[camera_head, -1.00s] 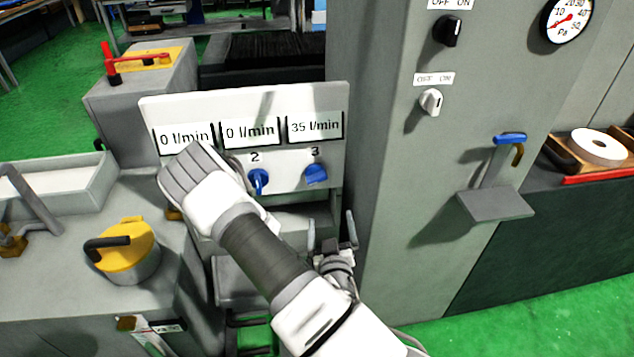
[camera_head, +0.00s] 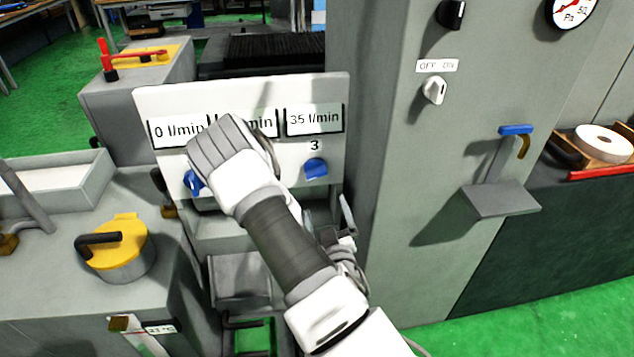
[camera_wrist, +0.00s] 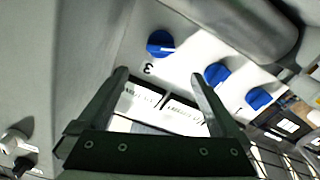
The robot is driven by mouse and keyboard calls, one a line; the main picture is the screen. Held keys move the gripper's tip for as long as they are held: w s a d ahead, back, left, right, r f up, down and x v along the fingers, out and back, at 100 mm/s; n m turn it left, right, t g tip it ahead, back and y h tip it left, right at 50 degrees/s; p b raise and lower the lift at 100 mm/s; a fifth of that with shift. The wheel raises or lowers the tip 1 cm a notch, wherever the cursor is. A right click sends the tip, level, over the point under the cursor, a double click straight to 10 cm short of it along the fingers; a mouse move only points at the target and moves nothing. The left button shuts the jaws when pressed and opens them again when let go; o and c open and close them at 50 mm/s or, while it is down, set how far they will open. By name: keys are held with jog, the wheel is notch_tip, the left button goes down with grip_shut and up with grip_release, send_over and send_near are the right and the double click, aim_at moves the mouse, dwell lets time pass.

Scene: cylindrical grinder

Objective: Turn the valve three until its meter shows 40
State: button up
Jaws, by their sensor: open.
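Valve three is a blue knob (camera_head: 316,168) under the label 3 on the white panel (camera_head: 240,90). Its meter (camera_head: 314,120) reads 35 l/min. My gripper is in front of the panel, left of valve three, and hides valve two and part of the middle meter. In the wrist view my gripper (camera_wrist: 158,76) is open and empty, its two fingers wide apart. Valve three shows there beyond the fingertips (camera_wrist: 160,43), with no finger touching it. The other two blue knobs (camera_wrist: 217,74) lie to its right in that view.
The left meter (camera_head: 179,131) reads 0 l/min, with a blue knob (camera_head: 194,183) below it. A grey cabinet (camera_head: 400,200) with a white switch (camera_head: 434,90) stands close to the panel's right. A yellow-lidded pot (camera_head: 120,240) is at the left.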

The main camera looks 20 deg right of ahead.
aim_at(316, 176)
jog(key=b+x, duration=0.8)
jog(key=x, duration=0.5)
jog(key=shift+w+b, duration=0.25)
jog(key=shift+b, duration=0.1)
jog(key=shift+c, duration=0.3)
jog(key=shift+f, duration=0.1)
jog(key=c, duration=1.2)
jog(key=shift+n+b, duration=0.8)
jog(key=shift+n, duration=0.1)
jog(key=shift+c, duration=0.2)
jog(key=o, duration=1.3)
